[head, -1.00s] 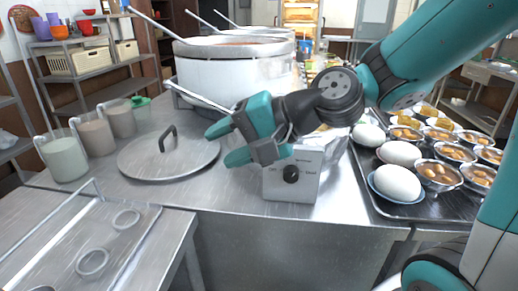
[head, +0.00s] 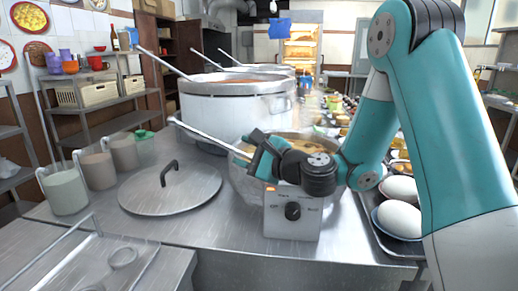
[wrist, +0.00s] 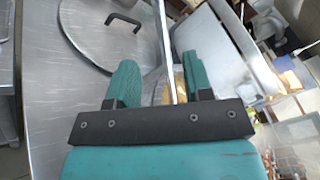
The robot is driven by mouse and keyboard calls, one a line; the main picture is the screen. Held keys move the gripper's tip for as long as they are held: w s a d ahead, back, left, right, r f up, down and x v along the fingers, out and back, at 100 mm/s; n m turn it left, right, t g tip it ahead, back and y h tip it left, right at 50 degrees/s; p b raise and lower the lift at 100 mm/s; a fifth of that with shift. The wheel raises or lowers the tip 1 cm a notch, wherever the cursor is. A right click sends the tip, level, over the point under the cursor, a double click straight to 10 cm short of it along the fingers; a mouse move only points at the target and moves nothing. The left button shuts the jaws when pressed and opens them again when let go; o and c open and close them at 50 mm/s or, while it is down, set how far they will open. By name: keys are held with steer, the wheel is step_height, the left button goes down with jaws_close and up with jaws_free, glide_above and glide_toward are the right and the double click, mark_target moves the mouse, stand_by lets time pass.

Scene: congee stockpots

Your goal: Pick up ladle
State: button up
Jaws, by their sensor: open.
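The ladle (head: 205,136) has a long thin metal handle that slants up to the left out of the front pot (head: 243,187) of brown broth. Its bowl is hidden. My gripper (head: 252,154) is at the left rim of this pot, by the lower part of the handle. In the wrist view, the ladle's handle (wrist: 163,38) runs between the two teal fingers of my gripper (wrist: 158,72). The fingers stand apart on either side of it. I cannot tell whether either finger touches it.
A round lid (head: 171,189) lies on the steel counter to the left, near several cups (head: 99,170). Large white stockpots (head: 232,108) with other ladles stand behind. A tray of bowls and eggs (head: 397,221) is at the right. A control box (head: 292,212) sits in front.

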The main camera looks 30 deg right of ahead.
mark_target(216, 142)
steer(key=p+x, duration=0.1)
steer(key=x, duration=0.4)
steer(key=shift+p, duration=0.35)
steer(key=p+x, duration=0.2)
steer(key=x, duration=0.1)
steer(key=p+x, duration=0.1)
steer(key=x, duration=0.1)
steer(key=shift+a+r, duration=0.15)
steer(key=shift+r, duration=0.1)
steer(key=shift+w+f, duration=0.1)
steer(key=shift+f, duration=0.05)
jaws_close()
